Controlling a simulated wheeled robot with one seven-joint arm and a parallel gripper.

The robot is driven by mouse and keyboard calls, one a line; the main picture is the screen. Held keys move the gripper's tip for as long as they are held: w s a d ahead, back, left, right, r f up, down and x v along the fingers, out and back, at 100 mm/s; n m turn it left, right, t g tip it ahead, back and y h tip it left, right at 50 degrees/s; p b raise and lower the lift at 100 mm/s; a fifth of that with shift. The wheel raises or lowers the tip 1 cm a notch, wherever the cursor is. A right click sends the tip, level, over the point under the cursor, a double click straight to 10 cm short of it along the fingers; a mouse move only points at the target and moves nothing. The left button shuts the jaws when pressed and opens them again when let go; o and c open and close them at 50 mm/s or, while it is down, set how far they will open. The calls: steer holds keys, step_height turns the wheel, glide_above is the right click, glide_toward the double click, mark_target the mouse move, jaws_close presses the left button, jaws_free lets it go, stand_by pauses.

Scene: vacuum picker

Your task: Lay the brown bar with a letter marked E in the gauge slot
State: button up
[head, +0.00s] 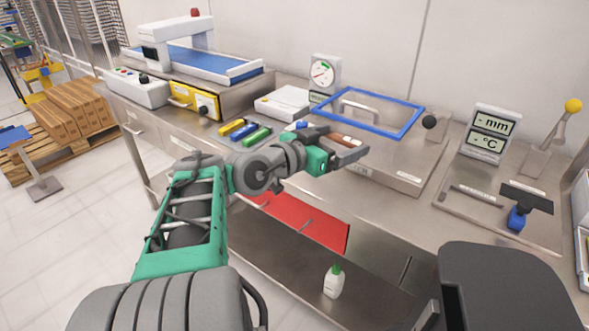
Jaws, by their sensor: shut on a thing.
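My gripper (350,150) is shut on a brown bar (343,138), which shows between its fingers above the steel counter. A pale patch shows on the bar, but its letter is too small to read. The gauge station (446,209) is a steel plate at the right, well apart from my gripper. A narrow dark slot (475,195) lies on it, below the display with mm and °C (487,133). No bar can be made out in the slot.
Yellow (232,127), blue (244,131) and green (257,137) bars lie left of my gripper. A blue-framed lid (400,132) with a handle is behind it. A dark plate (527,197) and blue-handled tool (516,217) stand right of the slot.

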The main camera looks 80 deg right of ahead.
steer(key=w+d+f, duration=0.1)
steer(key=w+f, duration=0.2)
steer(key=w, duration=0.1)
steer(key=w+d+f, duration=0.2)
steer(key=w+f, duration=0.2)
steer(key=w, duration=0.1)
steer(key=w+d+f+b, duration=0.1)
steer(key=w+d+f, duration=0.1)
steer(key=w+f, duration=0.1)
steer(key=shift+w+d+f, duration=0.15)
steer(key=shift+w+f, duration=0.05)
steer(key=shift+w, duration=0.45)
steer(key=shift+f, duration=0.95)
steer(key=shift+s+f+b, duration=0.15)
steer(key=shift+f+b, duration=0.25)
steer(key=shift+b, duration=0.15)
steer(key=o, duration=1)
